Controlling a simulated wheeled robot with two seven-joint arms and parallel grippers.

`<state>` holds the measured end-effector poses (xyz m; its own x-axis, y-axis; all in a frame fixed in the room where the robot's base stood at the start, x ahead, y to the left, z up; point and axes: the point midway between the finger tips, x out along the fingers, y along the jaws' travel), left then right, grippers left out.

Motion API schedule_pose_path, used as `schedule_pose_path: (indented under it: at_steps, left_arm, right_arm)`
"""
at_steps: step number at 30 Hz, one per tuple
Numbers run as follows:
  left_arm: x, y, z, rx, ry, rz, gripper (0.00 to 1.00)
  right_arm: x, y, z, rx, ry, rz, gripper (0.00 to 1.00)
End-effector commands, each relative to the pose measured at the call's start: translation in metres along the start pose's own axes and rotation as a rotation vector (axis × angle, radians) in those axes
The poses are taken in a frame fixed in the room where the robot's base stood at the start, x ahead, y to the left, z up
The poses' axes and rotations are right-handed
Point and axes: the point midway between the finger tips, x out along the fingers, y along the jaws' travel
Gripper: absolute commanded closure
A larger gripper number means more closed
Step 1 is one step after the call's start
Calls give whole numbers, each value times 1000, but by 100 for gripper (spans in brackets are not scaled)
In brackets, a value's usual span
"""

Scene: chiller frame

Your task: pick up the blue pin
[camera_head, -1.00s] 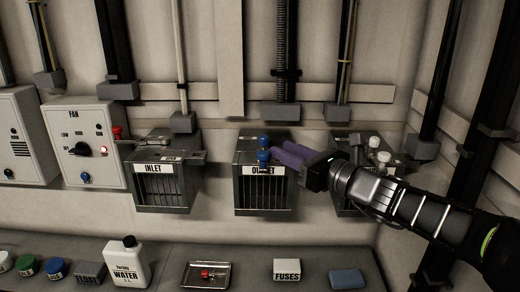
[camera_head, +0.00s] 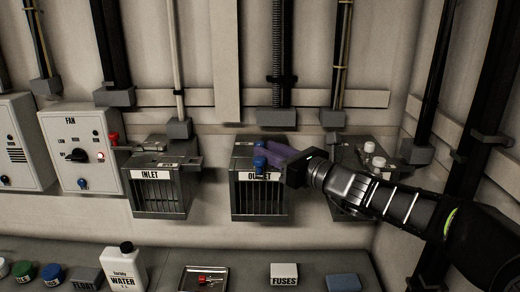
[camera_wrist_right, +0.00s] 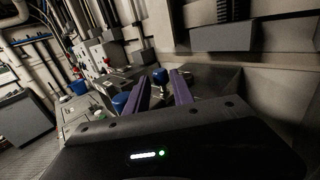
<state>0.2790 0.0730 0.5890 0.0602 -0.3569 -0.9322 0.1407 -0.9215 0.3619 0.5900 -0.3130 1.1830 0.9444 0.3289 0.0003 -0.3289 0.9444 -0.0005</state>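Two blue-topped pieces sit on the dark grey OUTLET box (camera_head: 262,203). The front blue piece (camera_head: 260,163) shows in the head view above the label; the rear one is mostly hidden by my fingers there. I cannot tell which is the pin. In the right wrist view one blue piece (camera_wrist_right: 160,76) shows between and beyond my two purple fingers, and another blue piece (camera_wrist_right: 121,103) lies outside the left finger. My right gripper (camera_head: 272,155) is over the top of the box, its fingers apart with nothing visibly held. My left gripper is not in view.
The INLET box (camera_head: 158,195) stands to the left, beside the FAN panel (camera_head: 80,150) with a red knob. A third box with white knobs (camera_head: 375,155) is behind my right arm. A lower shelf holds a water bottle (camera_head: 123,268), tray (camera_head: 205,270) and FUSES box (camera_head: 284,273).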

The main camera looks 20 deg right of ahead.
Motion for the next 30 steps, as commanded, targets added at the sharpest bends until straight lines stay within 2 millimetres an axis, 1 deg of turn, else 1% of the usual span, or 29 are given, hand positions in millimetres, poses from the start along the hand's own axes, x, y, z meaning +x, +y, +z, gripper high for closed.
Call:
schedule_pose_path:
  at_steps: [1,3,6,8,26,30]
  left_arm:
    - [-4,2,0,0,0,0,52]
    - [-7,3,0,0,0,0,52]
    - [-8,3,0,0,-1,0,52]
    - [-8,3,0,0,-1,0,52]
    - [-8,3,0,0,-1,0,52]
    - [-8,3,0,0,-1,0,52]
  right_arm:
    - [9,0,2,2,3,3,71]
    - [20,0,2,1,2,2,71]
    - [31,-1,1,2,1,1,71]
    - [34,-1,1,0,1,1,71]
    - [35,-1,1,0,0,0,71]
    - [35,-1,1,0,0,0,82]
